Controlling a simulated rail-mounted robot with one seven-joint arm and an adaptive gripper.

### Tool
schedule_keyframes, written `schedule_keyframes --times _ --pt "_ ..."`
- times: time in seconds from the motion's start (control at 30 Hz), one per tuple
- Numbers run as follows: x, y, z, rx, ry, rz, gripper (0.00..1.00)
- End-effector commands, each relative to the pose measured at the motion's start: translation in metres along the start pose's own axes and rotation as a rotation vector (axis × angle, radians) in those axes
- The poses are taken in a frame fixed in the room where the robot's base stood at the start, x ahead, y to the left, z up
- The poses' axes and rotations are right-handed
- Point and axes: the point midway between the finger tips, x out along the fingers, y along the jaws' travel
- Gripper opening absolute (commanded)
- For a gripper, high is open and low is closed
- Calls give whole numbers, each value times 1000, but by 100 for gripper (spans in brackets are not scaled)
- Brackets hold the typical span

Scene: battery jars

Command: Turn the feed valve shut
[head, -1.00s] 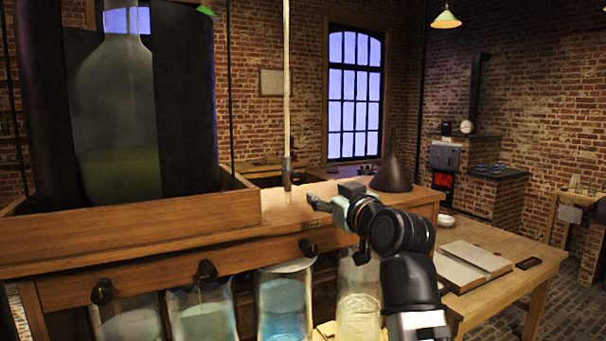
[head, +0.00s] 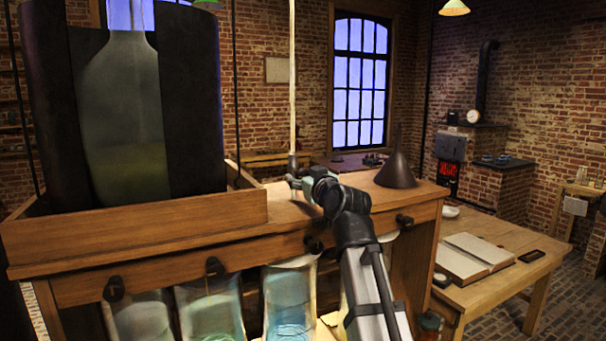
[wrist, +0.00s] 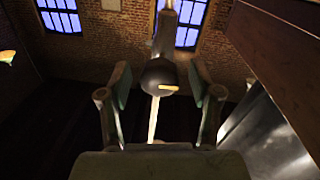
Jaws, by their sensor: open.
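A pale upright feed tube (head: 292,80) hangs above the wooden shelf, with a dark fitting (head: 292,162) at its lower end. In the wrist view, a dark rounded body with a yellow mark (wrist: 160,77) sits between my two fingers; it looks like the valve on this tube. My gripper (head: 296,183) is at the bottom of the tube, just above the shelf top. In the wrist view my gripper (wrist: 160,95) is open, with a finger on each side of the dark body and visible gaps. The handle's exact position is too small to tell.
A large bottle (head: 130,120) stands in a wooden crate (head: 140,222) at left. Dark taps (head: 214,267) line the shelf front above several glass jars (head: 290,300). A dark cone (head: 397,165) stands on the shelf, right of my gripper. A side table holds an open book (head: 470,258).

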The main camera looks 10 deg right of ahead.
Motion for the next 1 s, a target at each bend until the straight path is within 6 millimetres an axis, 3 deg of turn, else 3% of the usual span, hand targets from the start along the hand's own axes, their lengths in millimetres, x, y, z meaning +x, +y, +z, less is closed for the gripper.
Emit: schedule_keyframes --times 0.4,0.43,0.5,0.6,1.0 --pt "8 0 0 0 0 0 64" --pt "7 0 0 0 0 0 57" --pt "7 0 0 0 0 0 32" --pt "7 0 0 0 0 0 3" --pt "8 0 0 43 -3 -1 3"
